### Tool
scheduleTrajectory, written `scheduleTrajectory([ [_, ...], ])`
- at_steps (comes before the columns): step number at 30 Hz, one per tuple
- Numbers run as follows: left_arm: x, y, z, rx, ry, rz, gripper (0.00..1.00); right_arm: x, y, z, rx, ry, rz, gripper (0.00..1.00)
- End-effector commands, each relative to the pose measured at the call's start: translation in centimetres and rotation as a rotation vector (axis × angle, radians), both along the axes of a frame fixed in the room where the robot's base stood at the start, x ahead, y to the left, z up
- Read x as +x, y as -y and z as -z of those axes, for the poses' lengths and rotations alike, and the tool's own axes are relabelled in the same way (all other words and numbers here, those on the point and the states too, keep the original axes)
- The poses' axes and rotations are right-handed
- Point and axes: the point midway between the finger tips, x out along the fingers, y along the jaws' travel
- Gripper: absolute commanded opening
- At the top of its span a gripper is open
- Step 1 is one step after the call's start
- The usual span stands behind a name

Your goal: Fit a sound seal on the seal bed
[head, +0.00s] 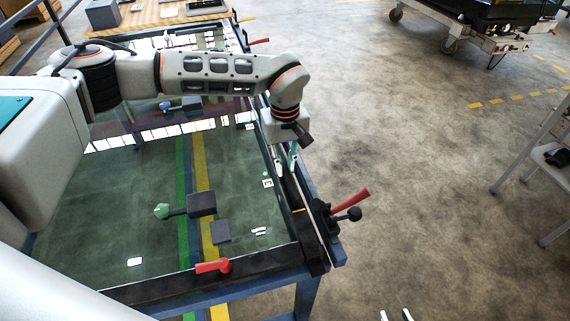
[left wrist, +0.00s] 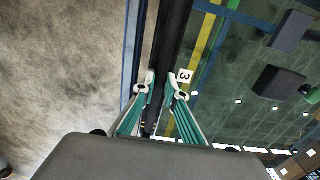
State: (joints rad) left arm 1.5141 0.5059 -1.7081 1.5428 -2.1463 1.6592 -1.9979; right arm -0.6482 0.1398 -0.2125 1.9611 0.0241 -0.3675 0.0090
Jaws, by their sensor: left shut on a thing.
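My left gripper (head: 287,160) reaches down onto the right edge of the glass-topped table. In the left wrist view its two white-and-teal fingertips (left wrist: 160,84) are closed on the sides of a dark strip (left wrist: 154,112), probably a seal. The fingers hide part of it, so I cannot tell how it sits in the edge below or whether it is sound. A long black edge bed (head: 297,206) runs along this side, past a white label marked 3 (head: 268,184). My right gripper (head: 396,315) shows only its two fingertips at the bottom, apart, with nothing between them.
A red-handled clamp (head: 350,200) stands out from the table's right edge. Another red handle (head: 213,266) is on the near edge. Dark blocks (head: 201,204) lie on the glass (head: 110,220). Open floor (head: 430,180) lies to the right, with a step frame (head: 535,150) beyond.

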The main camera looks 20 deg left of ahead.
Motion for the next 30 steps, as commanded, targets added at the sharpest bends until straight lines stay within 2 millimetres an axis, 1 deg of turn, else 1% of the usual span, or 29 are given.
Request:
scheduleTrajectory([
  [5,-0.1,0.0,0.1,0.0,-0.001,0.001,0.0,0.0,0.0,0.0,0.0,0.001,0.0,0.32],
  [6,-0.1,0.0,0.1,0.0,-0.001,0.001,0.2,0.0,0.0,-0.1,0.0,0.001,0.0,0.32],
  [7,-0.1,0.0,0.1,0.0,-0.001,0.001,0.28,0.0,0.0,-0.1,0.0,0.001,0.0,0.32],
  [8,-0.1,0.0,0.1,0.0,-0.001,0.001,0.32,0.0,0.0,-0.1,0.001,0.002,0.0,0.32],
  [17,0.0,0.0,0.1,0.0,-0.001,0.001,0.32,0.0,0.1,0.0,-0.002,0.0,0.0,0.32],
  [20,0.0,0.0,-0.3,0.0,0.0,0.001,0.32,-0.1,0.1,0.1,-0.004,-0.001,-0.001,0.32],
  [23,0.1,0.0,-1.4,0.0,0.002,0.0,0.32,0.0,0.1,0.0,-0.003,-0.001,0.0,0.32],
  [26,0.0,0.0,-3.2,0.0,0.002,0.002,0.32,0.0,0.1,0.0,-0.001,-0.001,0.0,0.32],
  [30,0.1,0.0,-6.2,0.0,0.004,0.002,0.32,0.0,0.0,0.0,-0.001,0.0,-0.001,0.32],
])
